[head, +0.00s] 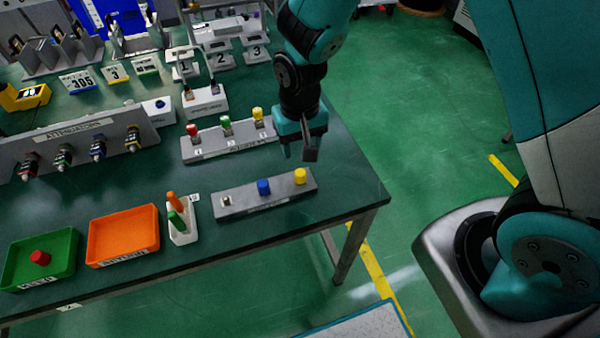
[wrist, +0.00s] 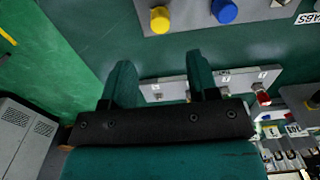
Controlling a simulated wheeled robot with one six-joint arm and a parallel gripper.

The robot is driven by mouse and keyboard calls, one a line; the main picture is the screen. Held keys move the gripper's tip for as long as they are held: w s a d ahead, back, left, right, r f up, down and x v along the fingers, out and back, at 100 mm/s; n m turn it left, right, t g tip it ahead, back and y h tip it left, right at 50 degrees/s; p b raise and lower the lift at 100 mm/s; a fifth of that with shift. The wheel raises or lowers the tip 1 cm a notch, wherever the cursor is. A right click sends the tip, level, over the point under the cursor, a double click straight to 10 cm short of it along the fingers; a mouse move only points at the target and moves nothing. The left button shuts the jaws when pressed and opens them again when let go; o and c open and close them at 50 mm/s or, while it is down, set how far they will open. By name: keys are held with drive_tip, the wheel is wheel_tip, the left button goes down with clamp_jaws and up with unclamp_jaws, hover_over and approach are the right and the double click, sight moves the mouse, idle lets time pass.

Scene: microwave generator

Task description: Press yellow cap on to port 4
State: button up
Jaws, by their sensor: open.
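A yellow cap (head: 300,176) stands upright at the right end of the near grey block (head: 282,194), beside a blue cap (head: 263,186). In the wrist view the yellow cap (wrist: 159,19) is at the top, ahead of the fingers. A grey port strip (head: 215,148) behind holds red, green and yellow pieces on its ports. My gripper (head: 302,150) is open and empty, above the table between the block and the strip's right end. It also shows in the wrist view (wrist: 160,78). The arm hides the strip's right end, and I cannot make out port 4's label.
The near block has an uncapped post (head: 227,201) at its left. A white holder (head: 183,232) with orange and green sticks, an orange tray (head: 122,232) and a green tray (head: 40,262) with a red cap stand to the left. The table's right edge is close to my gripper.

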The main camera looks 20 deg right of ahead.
sight(300, 172)
drive_tip(key=shift+f, duration=0.15)
wheel_tip(300, 172, down, 9)
drive_tip(key=b, duration=0.7)
drive_tip(key=shift+r+p, duration=0.2)
drive_tip(key=shift+p, duration=0.1)
idle(0.7)
clamp_jaws()
idle(0.4)
drive_tip(key=shift+r+p, duration=2.55)
drive_tip(key=shift+r, duration=0.45)
